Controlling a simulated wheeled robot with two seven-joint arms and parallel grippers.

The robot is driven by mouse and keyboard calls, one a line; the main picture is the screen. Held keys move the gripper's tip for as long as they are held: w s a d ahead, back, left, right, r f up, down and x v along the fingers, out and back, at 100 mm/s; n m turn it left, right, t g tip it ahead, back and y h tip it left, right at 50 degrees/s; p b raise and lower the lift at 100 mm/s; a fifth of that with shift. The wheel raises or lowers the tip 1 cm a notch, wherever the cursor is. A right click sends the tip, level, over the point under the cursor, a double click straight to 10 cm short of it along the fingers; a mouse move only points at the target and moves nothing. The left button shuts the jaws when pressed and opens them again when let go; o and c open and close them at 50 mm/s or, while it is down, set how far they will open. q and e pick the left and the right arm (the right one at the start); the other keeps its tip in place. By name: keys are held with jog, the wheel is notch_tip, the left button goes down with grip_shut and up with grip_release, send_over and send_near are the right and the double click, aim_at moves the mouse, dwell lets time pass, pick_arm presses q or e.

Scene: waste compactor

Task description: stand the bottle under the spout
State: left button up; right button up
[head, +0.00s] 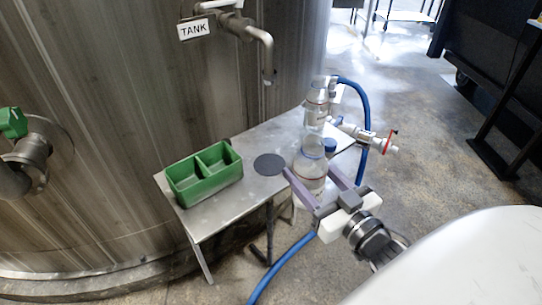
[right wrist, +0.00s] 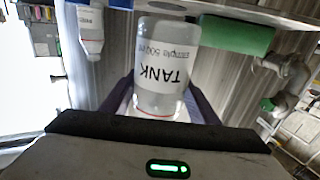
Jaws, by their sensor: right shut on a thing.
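A clear bottle (head: 311,168) with a white label is between the fingers of my right gripper (head: 310,174), which is shut on it. In the right wrist view the bottle (right wrist: 162,70) reads "TANK" upside down. It looks upright in the head view; whether its base touches the table cannot be told. A dark round pad (head: 269,164) lies on the table below the spout, left of the bottle, and is bare. My left gripper is not in view.
The small metal table (head: 225,200) bears a green two-part bin (head: 204,173) at left. A valve (head: 372,138) and blue hose (head: 357,100) are at right.

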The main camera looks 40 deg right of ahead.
jog(key=shift+w+d+f+b, duration=0.35)
jog(key=shift+w+f, duration=0.3)
jog(key=shift+w, duration=2.2)
jog(key=shift+w+d+f+b, duration=0.25)
jog(key=shift+w+f, duration=0.4)
jog(key=shift+w, duration=2.25)
jog(key=shift+w+d+f+b, duration=0.35)
jog(key=shift+w+f, duration=0.3)
jog(key=shift+w, duration=2.2)
jog(key=o, duration=1)
jog(key=shift+a, duration=0.1)
jog(key=shift+o, duration=0.2)
jog(key=shift+r, duration=0.1)
